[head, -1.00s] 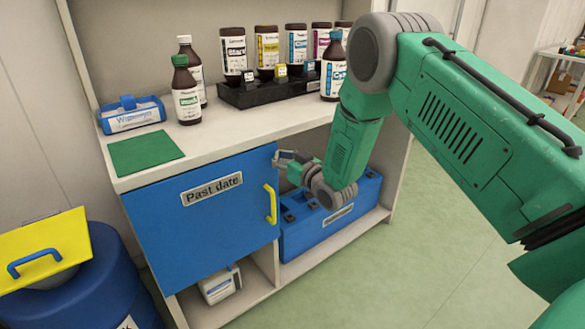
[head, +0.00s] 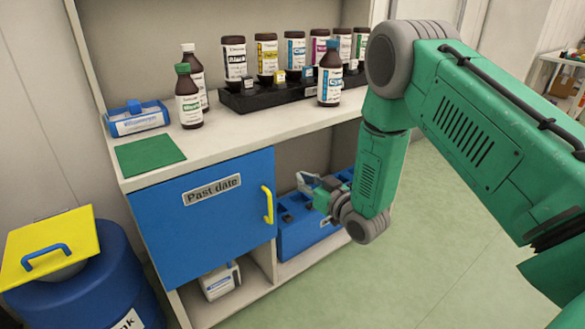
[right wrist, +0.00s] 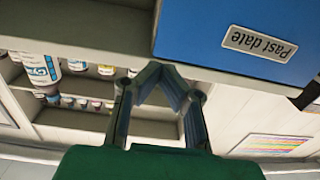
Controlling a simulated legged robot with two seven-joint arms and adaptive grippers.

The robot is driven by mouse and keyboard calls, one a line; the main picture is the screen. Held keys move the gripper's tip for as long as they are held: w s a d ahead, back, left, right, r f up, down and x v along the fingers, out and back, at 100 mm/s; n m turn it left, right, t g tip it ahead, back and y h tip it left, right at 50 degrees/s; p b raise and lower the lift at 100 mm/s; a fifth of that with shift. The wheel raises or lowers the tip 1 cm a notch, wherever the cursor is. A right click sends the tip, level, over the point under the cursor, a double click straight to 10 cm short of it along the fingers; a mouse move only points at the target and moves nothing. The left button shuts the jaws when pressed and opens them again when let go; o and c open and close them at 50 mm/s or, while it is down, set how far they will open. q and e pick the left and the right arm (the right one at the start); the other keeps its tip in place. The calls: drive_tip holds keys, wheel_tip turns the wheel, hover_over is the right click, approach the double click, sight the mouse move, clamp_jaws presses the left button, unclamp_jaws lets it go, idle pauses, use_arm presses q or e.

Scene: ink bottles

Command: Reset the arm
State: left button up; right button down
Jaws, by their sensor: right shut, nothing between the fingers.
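My right gripper (head: 308,182) is in front of the cabinet's open lower bay, to the right of the blue "Past date" door (head: 208,215). Its fingers are shut with nothing between them. In the right wrist view the gripper (right wrist: 160,75) shows its fingers meeting, with the "Past date" door (right wrist: 235,45) beyond at upper right. The green arm hangs down from its elbow at the right of the head view. The door is closed, with a yellow handle (head: 268,204). My left gripper is not in view.
Several ink bottles stand in a black rack (head: 270,97) on the counter. A blue-capped bottle (head: 329,80) and a green-capped bottle (head: 188,100) stand near the front. A blue crate (head: 300,232) is in the lower bay. A blue drum (head: 85,275) with a yellow lid stands left. Floor at right is clear.

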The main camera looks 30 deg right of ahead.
drive_tip(key=s+a+f+g+h+p, duration=0.1)
drive_tip(key=s+a+f+g+p, duration=0.1)
drive_tip(key=s+a+f+g, duration=0.35)
drive_tip(key=s+a+f+g+p, duration=0.25)
drive_tip(key=s+f, duration=0.35)
drive_tip(key=s, duration=0.5)
drive_tip(key=s+a+f+g+p, duration=0.1)
drive_tip(key=s+g, duration=0.3)
drive_tip(key=s, duration=0.7)
drive_tip(key=s+a+f+g+h+p, duration=0.1)
drive_tip(key=s+g, duration=0.4)
drive_tip(key=s, duration=0.6)
drive_tip(key=shift+s+m+p, duration=0.15)
drive_tip(key=shift+m+p, duration=0.25)
drive_tip(key=shift+p, duration=0.3)
drive_tip(key=shift+f, duration=0.1)
